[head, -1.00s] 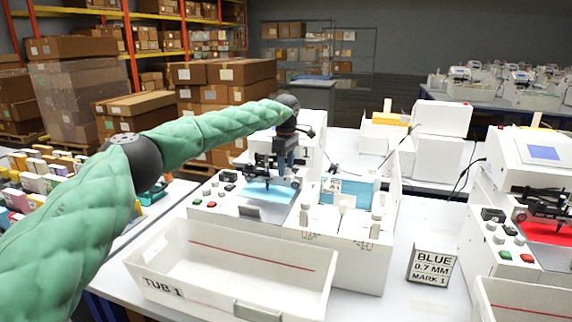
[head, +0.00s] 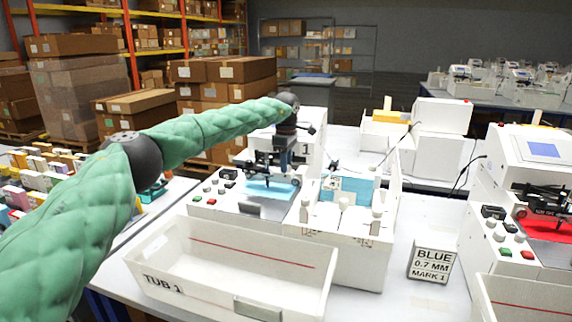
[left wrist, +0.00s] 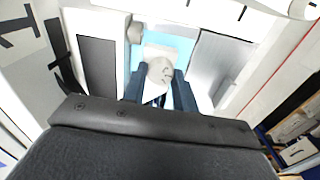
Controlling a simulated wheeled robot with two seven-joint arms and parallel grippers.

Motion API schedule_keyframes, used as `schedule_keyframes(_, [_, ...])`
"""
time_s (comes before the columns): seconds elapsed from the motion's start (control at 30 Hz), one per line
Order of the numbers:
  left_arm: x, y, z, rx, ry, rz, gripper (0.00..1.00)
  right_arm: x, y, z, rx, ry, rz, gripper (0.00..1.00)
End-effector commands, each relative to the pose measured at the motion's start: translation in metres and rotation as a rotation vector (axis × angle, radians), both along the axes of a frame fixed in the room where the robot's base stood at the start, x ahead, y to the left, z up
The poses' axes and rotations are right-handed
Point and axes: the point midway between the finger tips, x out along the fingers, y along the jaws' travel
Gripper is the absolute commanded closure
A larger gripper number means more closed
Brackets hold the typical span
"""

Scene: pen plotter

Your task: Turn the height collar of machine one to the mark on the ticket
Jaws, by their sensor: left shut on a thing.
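Machine one (head: 235,205), a white pen plotter with a light blue sheet on its bed, stands behind the tub marked TUB 1. My left gripper (head: 284,172) points down at its black carriage. In the left wrist view, my left gripper (left wrist: 160,92) has its two dark blue fingers shut on a round white part, which looks like the height collar (left wrist: 161,70). The collar's marks are too small to read. The collar is hidden in the head view. The ticket (head: 432,263) reads BLUE, 0.7 MM, MARK 1. My right gripper is not in view.
The empty white tub (head: 180,285) stands in front of machine one. A white box with several bottle-like holders (head: 340,245) is right beside it. A second plotter (head: 510,180) with a red sheet stands at the right. Bare table surrounds the ticket.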

Motion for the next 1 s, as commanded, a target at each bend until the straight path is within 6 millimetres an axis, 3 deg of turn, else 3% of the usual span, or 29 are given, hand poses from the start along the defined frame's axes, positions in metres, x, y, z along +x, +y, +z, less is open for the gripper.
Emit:
schedule_keyframes(0.6, [-0.001,0.0,0.0,0.0,-0.002,0.552,0.94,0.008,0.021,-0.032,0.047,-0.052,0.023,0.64])
schedule_keyframes(1.0, [-0.001,0.0,0.001,-0.002,-0.001,0.839,0.94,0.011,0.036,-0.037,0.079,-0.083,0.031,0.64])
